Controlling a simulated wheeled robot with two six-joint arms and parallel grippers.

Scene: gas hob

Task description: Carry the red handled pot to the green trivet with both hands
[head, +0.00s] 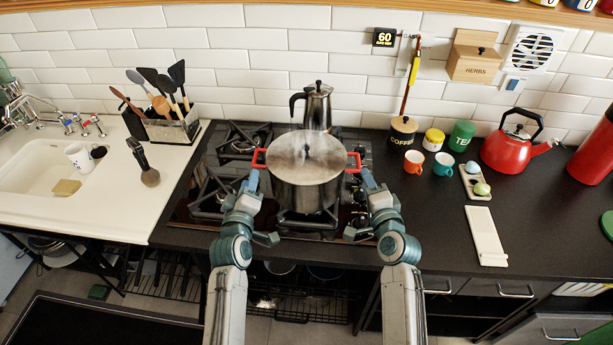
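My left gripper (252,181) is just below the left handle, and my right gripper (368,180) is just below and right of the right handle. Whether either touches its handle, or is open or shut, I cannot tell. A green edge (607,224), cut off at the right of the view, may be the green trivet.
A moka pot (317,108) stands close behind the pot. Mugs, the coffee jar (402,134), a red kettle (512,145) and a white spoon rest (486,236) are on the right counter. Dark counter is clear between hob and spoon rest. A utensil caddy (174,128) stands at left.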

